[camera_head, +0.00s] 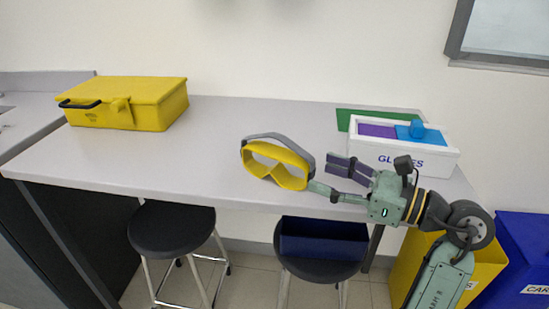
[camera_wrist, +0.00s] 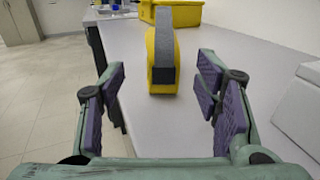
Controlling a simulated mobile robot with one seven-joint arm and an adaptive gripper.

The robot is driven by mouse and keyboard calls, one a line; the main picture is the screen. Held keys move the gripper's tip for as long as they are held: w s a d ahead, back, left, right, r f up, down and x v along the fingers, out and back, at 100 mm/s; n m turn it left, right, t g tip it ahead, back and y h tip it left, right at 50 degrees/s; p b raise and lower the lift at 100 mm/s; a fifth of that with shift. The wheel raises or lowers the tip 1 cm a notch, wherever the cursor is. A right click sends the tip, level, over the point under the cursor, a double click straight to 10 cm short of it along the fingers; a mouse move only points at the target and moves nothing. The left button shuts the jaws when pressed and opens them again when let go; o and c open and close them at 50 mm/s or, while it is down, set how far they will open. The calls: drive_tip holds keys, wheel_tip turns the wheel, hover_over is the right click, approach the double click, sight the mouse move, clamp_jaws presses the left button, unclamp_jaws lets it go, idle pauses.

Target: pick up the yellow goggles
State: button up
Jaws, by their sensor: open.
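The yellow goggles (camera_head: 287,167) with a grey strap stand on the grey table, near its front edge. My gripper (camera_head: 322,174) is open and empty, just right of the goggles in the head view, with its fingers pointing at them. In the wrist view the goggles (camera_wrist: 163,62) appear end-on, lying ahead of and between the two purple-padded fingers of my gripper (camera_wrist: 160,88). The strap faces the wrist camera and hides most of the yellow frame. No finger visibly touches the goggles.
A white glove box (camera_head: 400,158) stands behind my gripper at the right. A yellow case (camera_head: 150,103) sits at the back left of the table (camera_head: 230,135). Two stools (camera_head: 172,230) stand under the front edge.

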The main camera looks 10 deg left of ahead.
sight(313, 168)
drive_tip(key=p+x, duration=0.1)
drive_tip(key=x, duration=0.1)
drive_tip(key=p+x, duration=0.1)
drive_tip(key=x, duration=0.1)
drive_tip(key=shift+r, duration=0.25)
drive_tip(key=shift+w+a+f, duration=0.15)
drive_tip(key=shift+w+a, duration=0.1)
drive_tip(key=shift+a, duration=0.1)
drive_tip(key=shift+c, duration=0.4)
drive_tip(key=c, duration=1.3)
drive_tip(key=shift+o, duration=0.2)
